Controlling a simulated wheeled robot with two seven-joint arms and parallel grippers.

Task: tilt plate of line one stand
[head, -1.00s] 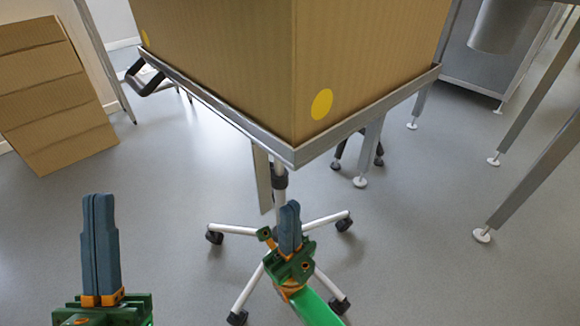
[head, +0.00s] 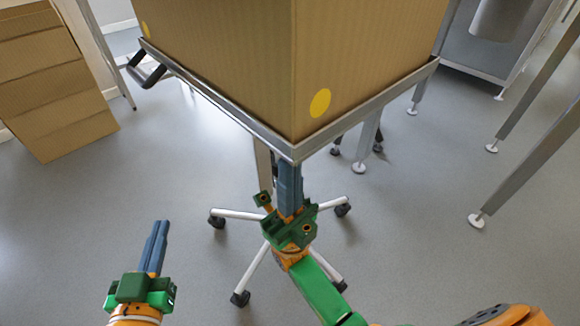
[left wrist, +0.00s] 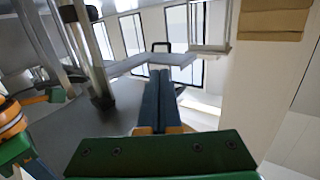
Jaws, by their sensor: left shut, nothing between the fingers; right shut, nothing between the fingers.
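The stand's metal plate (head: 215,106) is a square tray with a raised rim, one corner pointing at me. A large cardboard box (head: 240,60) with yellow dots rests on it. The plate looks roughly level. My right gripper (head: 288,168) is shut, pointing up just below the plate's near corner. I cannot tell whether its tips touch the plate. My left gripper (head: 161,224) is shut and empty over the floor, left of the stand and well below the plate. Its closed fingers also show in the left wrist view (left wrist: 158,75).
The stand's wheeled base (head: 238,214) spreads around my right gripper and partly behind it. A black handle (head: 146,70) sticks out at the plate's left corner. A stack of cardboard (head: 55,85) leans at the left. Metal table legs (head: 525,160) stand at the right.

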